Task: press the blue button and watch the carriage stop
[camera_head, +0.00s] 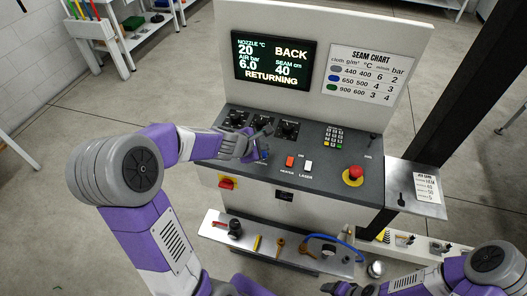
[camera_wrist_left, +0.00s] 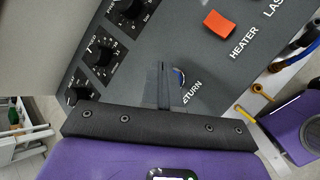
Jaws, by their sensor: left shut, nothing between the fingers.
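The blue button (camera_head: 264,156) is on the sloped control panel (camera_head: 330,177), left of the red heater switch. My left gripper (camera_head: 257,151) is shut and empty, with its fingertips right at the button. In the left wrist view, the shut fingers (camera_wrist_left: 164,88) cover most of the blue button (camera_wrist_left: 179,77), beside the word "RETURN". I cannot tell whether they touch it. The screen (camera_head: 273,62) reads "BACK" and "RETURNING". The carriage is not in view. My right gripper (camera_head: 341,288) is at the bottom edge, partly cut off; its fingers are unclear.
The panel holds black knobs (camera_head: 289,129), a red heater switch (camera_head: 290,161), a white laser switch (camera_head: 308,166), a keypad (camera_head: 334,137) and a red emergency stop (camera_head: 353,174). A lower shelf (camera_head: 272,240) holds tools. A dark post (camera_head: 455,110) stands at the right.

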